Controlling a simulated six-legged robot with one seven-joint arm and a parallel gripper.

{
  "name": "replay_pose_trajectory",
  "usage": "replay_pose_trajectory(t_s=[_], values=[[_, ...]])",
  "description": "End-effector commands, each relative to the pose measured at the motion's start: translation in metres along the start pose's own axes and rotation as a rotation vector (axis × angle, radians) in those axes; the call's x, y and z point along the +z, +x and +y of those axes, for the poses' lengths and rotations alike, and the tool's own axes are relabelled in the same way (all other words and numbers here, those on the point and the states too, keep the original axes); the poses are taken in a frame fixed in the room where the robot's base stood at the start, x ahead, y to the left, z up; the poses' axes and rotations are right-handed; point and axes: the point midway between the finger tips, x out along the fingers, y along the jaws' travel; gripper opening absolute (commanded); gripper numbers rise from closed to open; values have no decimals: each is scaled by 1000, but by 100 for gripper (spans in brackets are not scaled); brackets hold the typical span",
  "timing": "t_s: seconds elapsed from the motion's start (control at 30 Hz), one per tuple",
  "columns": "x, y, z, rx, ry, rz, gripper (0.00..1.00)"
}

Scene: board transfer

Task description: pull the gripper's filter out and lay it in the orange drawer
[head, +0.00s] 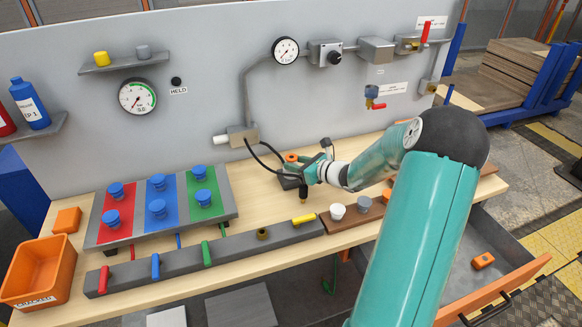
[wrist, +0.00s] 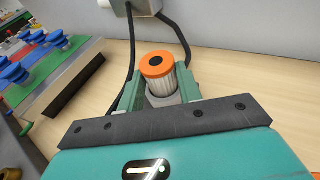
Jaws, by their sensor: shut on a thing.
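The filter (wrist: 158,67) has an orange cap with a dark centre and a white pleated body. It is upright between the green fingers of my gripper (wrist: 160,88), which is shut on it. In the head view the filter's orange cap (head: 291,158) shows at my gripper (head: 304,168), low over the table by the back panel. A dark block (head: 288,182) is just below it. I cannot tell whether the filter's lower end is clear of what is under it. The orange drawer (head: 508,290) is open at the lower right, with a small orange item (head: 483,260) inside.
Black cables from a grey box (head: 238,137) on the panel hang close to my gripper. A board with blue knobs (head: 158,208) and a grey rail (head: 190,262) are to the left. A white cup-like piece (head: 337,211) stands near the front edge. The drawer floor is mostly bare.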

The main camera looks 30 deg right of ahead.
Motion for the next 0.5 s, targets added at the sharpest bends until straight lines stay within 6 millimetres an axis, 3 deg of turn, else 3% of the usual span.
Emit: replay_pose_trajectory(t_s=[0.5], values=[[16,-4,0,0,-3,-4,12]])
